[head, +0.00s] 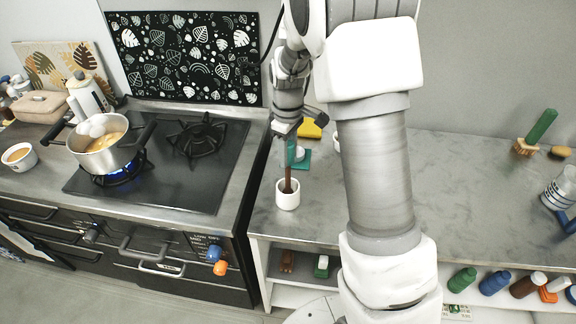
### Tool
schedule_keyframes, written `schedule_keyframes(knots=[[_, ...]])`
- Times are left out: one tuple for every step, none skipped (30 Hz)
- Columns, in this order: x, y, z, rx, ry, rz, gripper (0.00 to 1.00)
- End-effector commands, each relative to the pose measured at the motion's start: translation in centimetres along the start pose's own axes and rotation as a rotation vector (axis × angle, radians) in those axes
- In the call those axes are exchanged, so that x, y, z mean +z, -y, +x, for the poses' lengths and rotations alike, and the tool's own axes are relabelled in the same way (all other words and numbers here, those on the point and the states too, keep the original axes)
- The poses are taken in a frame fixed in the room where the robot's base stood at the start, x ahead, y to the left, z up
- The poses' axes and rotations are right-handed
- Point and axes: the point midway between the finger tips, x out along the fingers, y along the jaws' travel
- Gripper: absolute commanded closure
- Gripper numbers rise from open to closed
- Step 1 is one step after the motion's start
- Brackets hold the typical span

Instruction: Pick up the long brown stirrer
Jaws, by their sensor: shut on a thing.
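The long brown stirrer (288,174) stands nearly upright in a small white cup (287,197) on the grey counter, just right of the stove. Its lower end is inside the cup and hidden by the rim. My gripper (288,137) is above the cup, pointing down, shut on the upper part of the stirrer. The fingertips are small in the picture and partly hidden.
Left of the cup is the stove (160,165) with a steaming pot (98,152) over a blue flame. A teal item (301,158) and a yellow item (310,129) lie behind the cup. A green-handled brush (538,130) and a glass (562,187) stand far right.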

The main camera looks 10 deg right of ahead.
Motion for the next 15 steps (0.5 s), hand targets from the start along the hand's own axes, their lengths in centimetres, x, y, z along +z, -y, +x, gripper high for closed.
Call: schedule_keyframes(knots=[[0.0, 0.0, -0.1, 0.001, -0.001, 0.0, 1.0], [0.0, 0.0, -0.2, 0.001, -0.001, 0.0, 1.0], [0.0, 0.0, -0.5, 0.001, -0.002, 0.0, 1.0], [-0.1, -0.1, -0.8, 0.002, -0.002, 0.0, 1.0], [-0.1, -0.1, -1.1, 0.003, -0.004, 0.0, 1.0], [-0.1, -0.1, -1.8, 0.004, -0.004, 0.0, 1.0], [-0.1, -0.1, -2.3, 0.004, -0.005, -0.001, 1.0], [-0.1, -0.1, -2.9, 0.005, -0.005, -0.001, 1.0], [-0.1, -0.1, -3.8, 0.005, -0.006, -0.001, 1.0], [-0.1, -0.1, -4.4, 0.004, -0.005, -0.001, 1.0], [-0.1, -0.1, -5.1, 0.005, -0.006, -0.001, 1.0], [-0.1, -0.1, -5.9, 0.004, -0.005, -0.001, 1.0], [-0.1, -0.1, -6.5, 0.004, -0.005, -0.001, 1.0], [-0.1, -0.1, -7.0, 0.004, -0.004, 0.0, 1.0], [-0.1, -0.1, -7.7, 0.004, -0.004, 0.0, 1.0]])
